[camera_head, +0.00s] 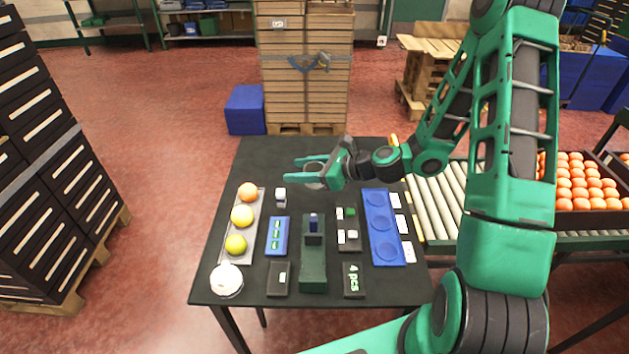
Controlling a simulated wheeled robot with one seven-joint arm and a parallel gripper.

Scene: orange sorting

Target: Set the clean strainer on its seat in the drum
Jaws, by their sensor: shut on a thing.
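My gripper (299,171) is over the far part of the dark table, its two green fingers pointing left. A small grey round thing (316,167) shows between the fingers; it may be the strainer, but it is too small and too covered to be sure. No drum can be clearly made out. A white round thing (227,279) sits at the table's near left corner; I cannot tell what it is. A dark green device (313,268) with a blue part on top stands at the middle of the table.
The dark table (262,157) also bears a grey tray (228,256) with three fruits, a small blue tray (277,236), a blue tray with round recesses (384,225) and small labelled blocks. A roller conveyor (437,200) and crated oranges (580,185) are right. Brown crates (306,80) stand behind.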

